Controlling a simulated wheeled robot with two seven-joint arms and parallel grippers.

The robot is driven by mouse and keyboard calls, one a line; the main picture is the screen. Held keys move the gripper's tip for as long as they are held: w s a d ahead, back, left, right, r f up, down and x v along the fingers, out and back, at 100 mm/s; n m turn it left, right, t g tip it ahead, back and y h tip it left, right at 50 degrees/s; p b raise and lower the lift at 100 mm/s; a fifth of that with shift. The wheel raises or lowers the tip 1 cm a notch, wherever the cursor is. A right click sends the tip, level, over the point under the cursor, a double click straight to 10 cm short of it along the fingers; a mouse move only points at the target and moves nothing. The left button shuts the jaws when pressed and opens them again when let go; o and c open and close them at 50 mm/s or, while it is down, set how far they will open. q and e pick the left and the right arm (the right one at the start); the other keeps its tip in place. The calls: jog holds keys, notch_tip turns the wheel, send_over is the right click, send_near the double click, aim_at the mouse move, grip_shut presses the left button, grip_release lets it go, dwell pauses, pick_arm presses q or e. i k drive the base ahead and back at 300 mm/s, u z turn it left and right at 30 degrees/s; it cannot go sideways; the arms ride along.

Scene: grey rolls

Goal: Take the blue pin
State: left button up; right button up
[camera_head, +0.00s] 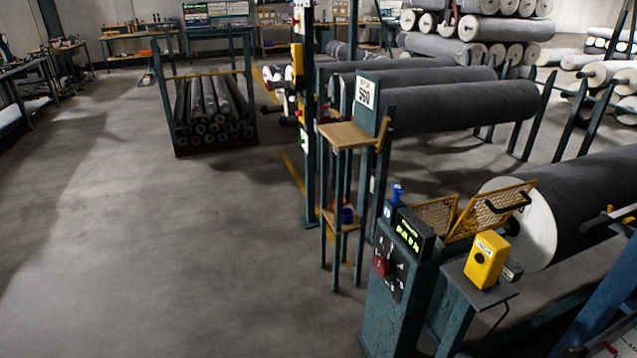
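A small blue object (396,193), which may be the blue pin, stands on top of the teal control cabinet (388,310) at the right of centre. It is too small to make out its exact shape. Another dark blue round item (347,214) sits on the lower wooden shelf of a teal stand (335,245), left of the cabinet. Neither of my grippers shows in the head view.
A yellow box (487,259) on a small stand and yellow mesh guards (490,210) are right of the cabinet. A large grey roll (590,200) lies behind them. A rack of grey rolls (212,105) stands further back. The floor (150,240) at left is clear.

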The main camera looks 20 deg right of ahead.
aim_at(397, 190)
jog(key=u, duration=0.15)
jog(key=i, duration=0.95)
jog(key=z, duration=0.3)
